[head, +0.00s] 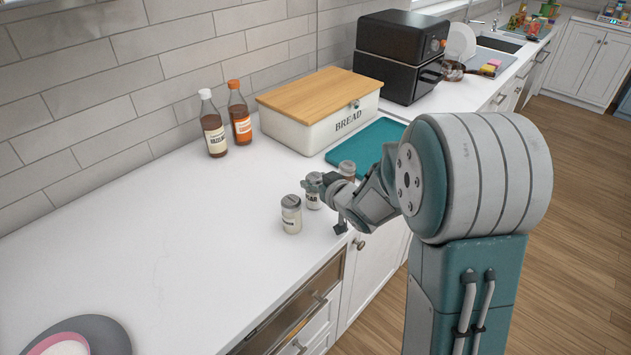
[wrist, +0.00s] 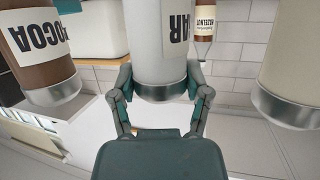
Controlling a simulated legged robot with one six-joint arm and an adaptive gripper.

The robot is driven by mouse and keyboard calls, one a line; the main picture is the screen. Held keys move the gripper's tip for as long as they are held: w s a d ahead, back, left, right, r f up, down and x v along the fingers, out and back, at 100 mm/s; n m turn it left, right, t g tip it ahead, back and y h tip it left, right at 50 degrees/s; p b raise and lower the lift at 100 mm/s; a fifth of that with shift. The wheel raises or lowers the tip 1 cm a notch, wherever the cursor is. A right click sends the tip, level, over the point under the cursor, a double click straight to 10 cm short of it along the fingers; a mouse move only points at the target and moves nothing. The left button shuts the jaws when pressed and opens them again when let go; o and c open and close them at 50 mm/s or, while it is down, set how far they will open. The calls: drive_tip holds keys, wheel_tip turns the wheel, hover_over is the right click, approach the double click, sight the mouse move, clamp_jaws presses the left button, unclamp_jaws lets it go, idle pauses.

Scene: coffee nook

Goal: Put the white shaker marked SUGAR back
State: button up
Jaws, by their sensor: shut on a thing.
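The white shaker (head: 313,199) with a grey metal cap stands between two other shakers near the counter's front edge. Its label is partly hidden; the letters "AR" show upside down on it in the wrist view (wrist: 160,45). My gripper (head: 326,188) reaches it from the right, and its two fingers (wrist: 162,85) are shut on the shaker near the cap. I cannot tell whether its base touches the counter.
A cream shaker (head: 291,216) stands close on the left and a brown cocoa shaker (head: 347,170) close on the right. Behind are two syrup bottles (head: 214,135), a bread box (head: 290,125) and a teal board (head: 368,143). The left counter (head: 150,235) is mostly clear.

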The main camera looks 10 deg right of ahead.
drive_tip(key=shift+f, duration=0.15)
drive_tip(key=o, duration=1.1)
drive_tip(key=shift+o, duration=0.2)
drive_tip(key=shift+s+r, duration=0.1)
drive_tip(key=shift+r, duration=0.1)
drive_tip(key=s+d+r+m+g+h, duration=0.25)
drive_tip(key=s+r, duration=0.25)
drive_tip(key=s, duration=0.4)
drive_tip(key=s+d+r+m+g+h, duration=0.1)
drive_tip(key=s+d+r+h, duration=0.3)
drive_tip(key=s, duration=0.5)
drive_tip(key=s+a+g+y, duration=0.1)
drive_tip(key=s+a+g, duration=0.1)
drive_tip(key=s, duration=0.5)
drive_tip(key=s+a+r+g+y, duration=0.1)
drive_tip(key=s+a+g, duration=0.1)
drive_tip(key=s+a, duration=0.2)
drive_tip(key=s, duration=0.3)
drive_tip(key=shift+a, duration=0.25)
